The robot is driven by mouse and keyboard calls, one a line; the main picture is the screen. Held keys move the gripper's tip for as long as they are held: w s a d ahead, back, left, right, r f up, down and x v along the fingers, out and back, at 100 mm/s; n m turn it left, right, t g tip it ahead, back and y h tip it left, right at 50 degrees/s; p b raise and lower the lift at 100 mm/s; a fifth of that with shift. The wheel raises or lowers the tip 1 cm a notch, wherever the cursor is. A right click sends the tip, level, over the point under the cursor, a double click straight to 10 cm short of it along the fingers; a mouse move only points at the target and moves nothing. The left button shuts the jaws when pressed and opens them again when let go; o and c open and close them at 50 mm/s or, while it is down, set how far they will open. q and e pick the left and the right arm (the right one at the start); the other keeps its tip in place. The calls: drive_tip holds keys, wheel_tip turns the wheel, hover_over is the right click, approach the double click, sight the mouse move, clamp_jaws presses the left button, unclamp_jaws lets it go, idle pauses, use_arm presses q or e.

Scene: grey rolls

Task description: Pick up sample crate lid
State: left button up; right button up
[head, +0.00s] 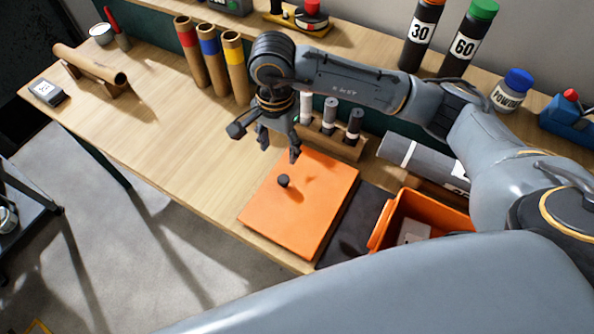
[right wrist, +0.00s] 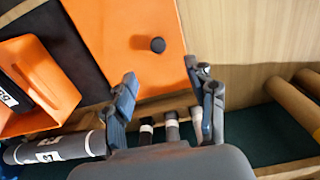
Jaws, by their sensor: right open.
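The sample crate lid (head: 312,205) is a flat orange square with a small black knob (head: 284,181). It lies on the wooden workbench near its front edge. My right gripper (head: 280,150) is open and empty, above and beyond the lid's far left edge. In the right wrist view the lid (right wrist: 110,45) and its knob (right wrist: 157,45) show past the open fingers (right wrist: 165,100), with the knob apart from them. The orange crate (head: 380,228) stands to the right of the lid, partly hidden by my arm, with a white item inside. My left gripper is not in view.
A dark mat (head: 350,224) lies between lid and crate. A rack (head: 340,141) with small grey rolls stands behind the lid, close to my gripper. Cardboard tubes (head: 210,60) stand at the back. The bench left of the lid (head: 180,140) is clear.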

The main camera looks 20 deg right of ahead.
drive_tip(key=p, duration=0.2)
hover_over(284, 178)
drive_tip(key=f, duration=0.5)
drive_tip(key=shift+s+a, duration=0.2)
drive_tip(key=shift+s, duration=0.05)
wheel_tip(284, 178, down, 3)
drive_tip(key=shift+w+r, duration=0.1)
drive_tip(key=shift+r, duration=0.1)
drive_tip(key=shift+f+p, duration=0.65)
drive_tip(key=shift+f, duration=0.3)
wheel_tip(284, 178, down, 3)
drive_tip(key=shift+d+f+p, duration=0.15)
drive_tip(key=shift+f+p, duration=0.05)
drive_tip(key=shift+p, duration=0.4)
drive_tip(key=shift+w+f, duration=0.1)
drive_tip(key=shift+f, duration=0.15)
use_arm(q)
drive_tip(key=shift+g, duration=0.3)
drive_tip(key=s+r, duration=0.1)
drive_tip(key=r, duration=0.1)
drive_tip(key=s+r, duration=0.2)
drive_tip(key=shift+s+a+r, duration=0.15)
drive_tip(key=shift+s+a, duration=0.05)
use_arm(e)
clamp_jaws()
